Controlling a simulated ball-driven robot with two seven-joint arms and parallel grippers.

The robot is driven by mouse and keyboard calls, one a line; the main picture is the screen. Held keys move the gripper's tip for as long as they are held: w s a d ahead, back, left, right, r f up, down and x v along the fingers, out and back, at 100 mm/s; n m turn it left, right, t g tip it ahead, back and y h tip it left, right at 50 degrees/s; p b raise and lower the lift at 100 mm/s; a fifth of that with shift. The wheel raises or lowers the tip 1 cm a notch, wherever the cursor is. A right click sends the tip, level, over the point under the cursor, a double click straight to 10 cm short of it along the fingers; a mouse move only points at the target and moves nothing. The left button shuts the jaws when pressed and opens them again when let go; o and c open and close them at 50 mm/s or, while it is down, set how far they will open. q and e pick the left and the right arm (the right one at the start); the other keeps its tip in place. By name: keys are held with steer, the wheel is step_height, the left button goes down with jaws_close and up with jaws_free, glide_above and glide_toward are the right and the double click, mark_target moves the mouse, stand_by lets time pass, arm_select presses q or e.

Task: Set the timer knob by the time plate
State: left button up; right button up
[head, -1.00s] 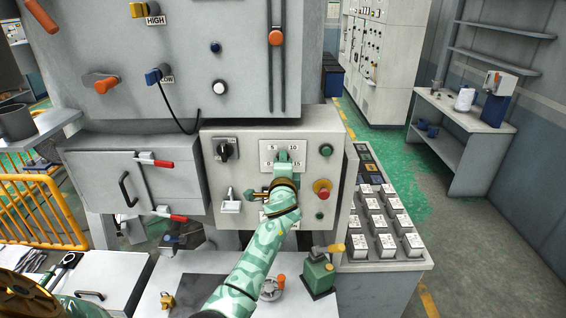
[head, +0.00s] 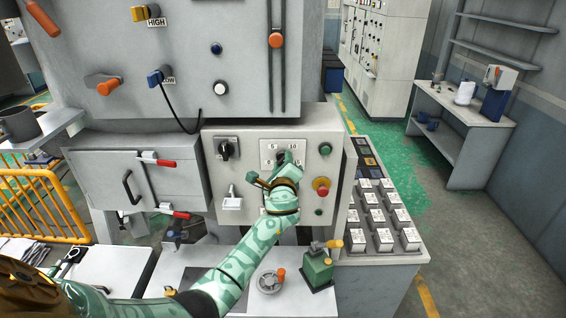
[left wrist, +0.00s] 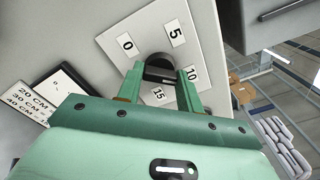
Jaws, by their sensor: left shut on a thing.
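The timer knob is the dark round knob (left wrist: 160,64) on a white dial plate (left wrist: 108,38) marked 0, 5, 10 and 15. My left gripper (left wrist: 161,84) is shut on it, one green finger on each side; where the knob points I cannot tell. In the head view my left gripper (head: 284,159) reaches up to the dial plate (head: 266,146) and covers most of the knob. The time plate (left wrist: 50,92) shows at the left in the left wrist view, with lines for 20, 30 and 40 CM; their values are mostly hidden by the gripper. My right gripper is not in view.
On the same panel are a black rotary switch (head: 224,149), a red button (head: 321,185) and green buttons (head: 325,149) close to my left wrist. Below stand a green device (head: 318,268) and a handwheel (head: 269,282) on the bench.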

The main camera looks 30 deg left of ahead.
arm_select(q)
steer(key=shift+r, duration=0.1)
stand_by(0.4)
steer(key=o, duration=1)
steer(key=shift+a, duration=0.1)
steer(key=shift+w, duration=0.1)
steer(key=b+v, duration=0.1)
steer(key=v, duration=1.5)
steer(key=shift+b, duration=0.3)
